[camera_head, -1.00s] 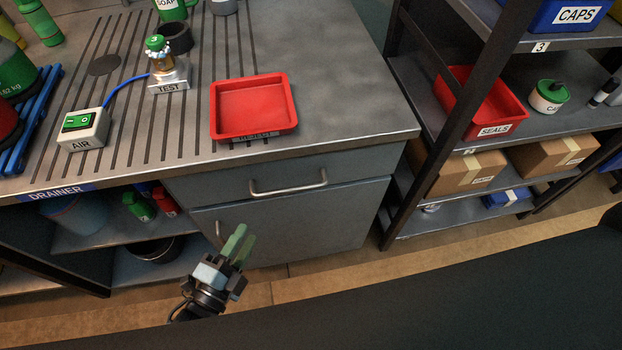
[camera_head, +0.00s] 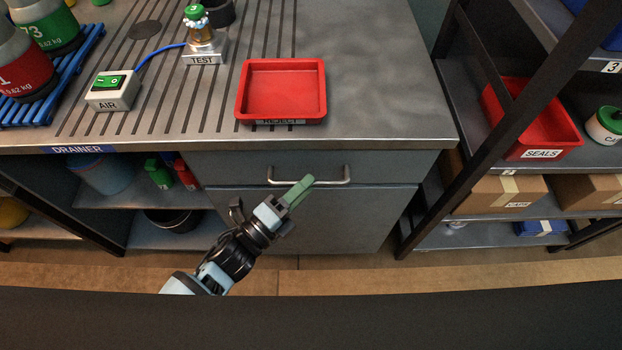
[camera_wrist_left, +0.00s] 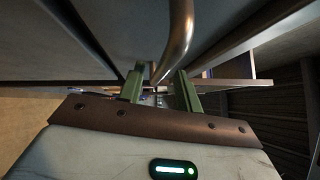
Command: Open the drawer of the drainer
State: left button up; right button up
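The drainer's drawer (camera_head: 225,169) is a grey-blue front under the worktop, flush with the cabinet. Its metal bar handle (camera_head: 335,183) runs across the drawer front and looms large in the left wrist view (camera_wrist_left: 180,35). My left gripper (camera_head: 299,191) has its green fingertips in front of the handle's middle, overlapping it in the head view. The left wrist view shows the two fingers apart, with the bar lying toward the gap between them. I cannot tell whether they touch the bar. My right gripper is not in view.
A red tray (camera_head: 282,90) sits on the worktop above the drawer. A cabinet door (camera_head: 340,225) is below it. Open shelves with a green and a red bottle are at left. A dark shelf rack post (camera_head: 470,140) stands close at right.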

pick_arm(q)
jog(key=shift+x, duration=1.25)
grip_shut()
